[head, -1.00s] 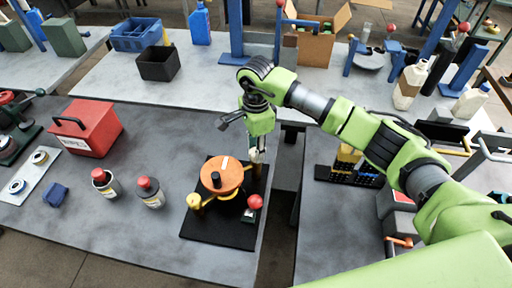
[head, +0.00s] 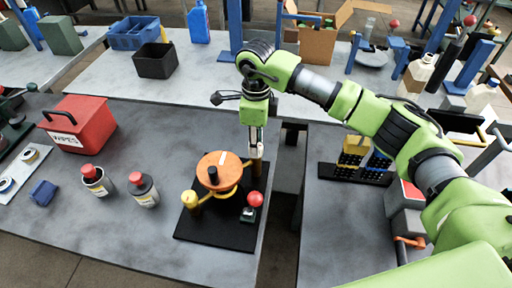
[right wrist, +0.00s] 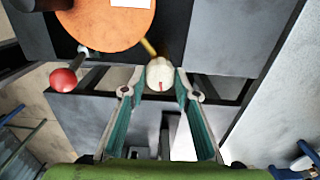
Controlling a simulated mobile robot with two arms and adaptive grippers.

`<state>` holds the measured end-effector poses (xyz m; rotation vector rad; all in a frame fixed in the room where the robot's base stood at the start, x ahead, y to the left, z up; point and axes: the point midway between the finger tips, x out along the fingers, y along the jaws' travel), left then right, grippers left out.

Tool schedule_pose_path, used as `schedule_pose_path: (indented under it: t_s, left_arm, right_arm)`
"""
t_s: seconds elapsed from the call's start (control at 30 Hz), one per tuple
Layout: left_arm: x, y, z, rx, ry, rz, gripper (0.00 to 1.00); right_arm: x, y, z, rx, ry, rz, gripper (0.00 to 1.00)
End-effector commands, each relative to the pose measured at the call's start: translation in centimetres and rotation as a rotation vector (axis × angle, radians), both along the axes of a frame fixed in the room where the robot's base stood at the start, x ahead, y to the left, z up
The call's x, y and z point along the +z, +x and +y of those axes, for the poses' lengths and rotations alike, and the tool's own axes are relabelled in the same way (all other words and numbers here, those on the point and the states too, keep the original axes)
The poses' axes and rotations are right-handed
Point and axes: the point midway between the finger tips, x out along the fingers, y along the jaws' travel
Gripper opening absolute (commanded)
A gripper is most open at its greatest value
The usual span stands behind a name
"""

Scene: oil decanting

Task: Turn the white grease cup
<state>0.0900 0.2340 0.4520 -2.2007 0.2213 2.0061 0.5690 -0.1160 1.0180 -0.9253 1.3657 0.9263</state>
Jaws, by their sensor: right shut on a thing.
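The white grease cup (right wrist: 160,75) has a short red mark and sits between my right fingertips, beside the orange disc. My right gripper (right wrist: 159,80) is shut on it in the right wrist view. In the head view, my right gripper (head: 256,163) points down at the right rear of the device, and its fingers mostly hide the cup. The device has an orange round top (head: 226,168) with a black knob, a yellow cup (head: 190,199) at its left and a red ball lever (head: 255,199) at its front right. My left gripper is not in view.
The device stands on a black base plate (head: 214,232) near the table's right edge, with a gap beyond. Two red-capped bottles (head: 96,182) (head: 144,191) and a red wipes box (head: 80,124) are to the left. A bin rack (head: 357,163) is across the gap.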

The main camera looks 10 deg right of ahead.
Motion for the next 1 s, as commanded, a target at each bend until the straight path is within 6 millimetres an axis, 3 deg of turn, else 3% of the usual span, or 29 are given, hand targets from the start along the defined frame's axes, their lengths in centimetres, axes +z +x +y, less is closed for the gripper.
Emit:
schedule_pose_path:
  t_s: [0.4, 0.97, 1.0]
  left_arm:
    - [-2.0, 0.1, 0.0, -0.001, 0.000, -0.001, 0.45]
    - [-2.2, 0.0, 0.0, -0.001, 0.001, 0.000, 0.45]
    - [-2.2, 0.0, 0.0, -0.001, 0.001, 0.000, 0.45]
  right_arm:
    - [0.0, 0.1, 0.0, -0.212, 0.000, -0.003, 0.07]
    - [0.1, 0.1, 0.0, -0.246, 0.001, -0.003, 0.07]
    - [0.1, 0.1, 0.0, -0.245, 0.001, -0.003, 0.31]
